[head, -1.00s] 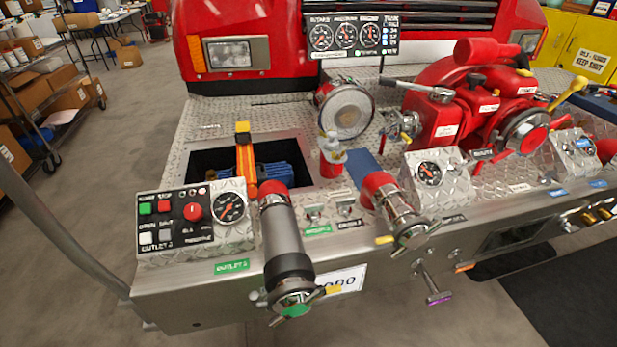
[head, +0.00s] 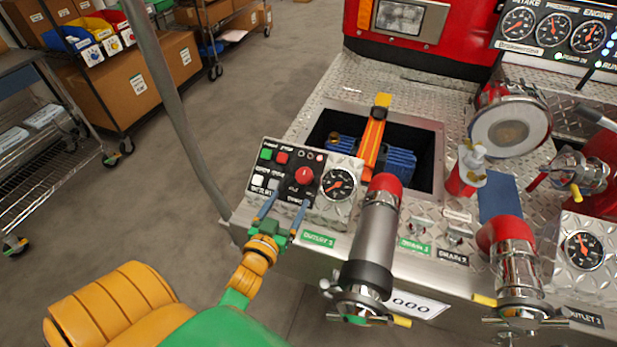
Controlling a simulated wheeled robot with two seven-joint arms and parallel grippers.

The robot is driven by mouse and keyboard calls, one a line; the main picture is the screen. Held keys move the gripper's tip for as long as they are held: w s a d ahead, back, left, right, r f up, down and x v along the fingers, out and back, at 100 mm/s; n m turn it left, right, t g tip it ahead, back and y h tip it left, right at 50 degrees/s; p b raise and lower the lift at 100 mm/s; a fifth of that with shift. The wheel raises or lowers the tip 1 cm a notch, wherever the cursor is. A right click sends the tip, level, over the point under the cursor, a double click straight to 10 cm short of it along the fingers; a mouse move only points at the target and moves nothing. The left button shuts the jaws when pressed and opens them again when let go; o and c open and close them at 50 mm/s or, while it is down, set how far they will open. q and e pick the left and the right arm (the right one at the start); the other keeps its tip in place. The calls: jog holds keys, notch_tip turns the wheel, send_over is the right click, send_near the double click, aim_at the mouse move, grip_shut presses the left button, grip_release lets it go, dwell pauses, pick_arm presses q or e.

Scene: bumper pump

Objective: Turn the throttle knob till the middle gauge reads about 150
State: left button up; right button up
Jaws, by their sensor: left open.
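The red throttle knob (head: 304,175) sits on the black control panel (head: 268,184) at the bumper's left end. My left gripper (head: 288,203) is open and empty. Its two blue-grey fingers point up at the panel's lower edge, below the knob. They appear apart from the knob. My right gripper is not in view.
A small gauge (head: 339,184) stands right of the knob. A grey outlet pipe with a red cap (head: 385,186) rises further right. An orange-handled tool (head: 374,135) stands in the open bay. A grey pole (head: 172,100) runs left of the bumper.

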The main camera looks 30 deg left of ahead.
aim_at(302, 180)
pick_arm(q)
jog(key=shift+t+h, duration=0.3)
jog(key=shift+t, duration=0.5)
jog(key=w, duration=0.2)
jog(key=w+r, duration=0.1)
jog(key=w, duration=0.4)
jog(key=shift+a+r, duration=0.15)
jog(key=shift+a, duration=0.2)
grip_shut()
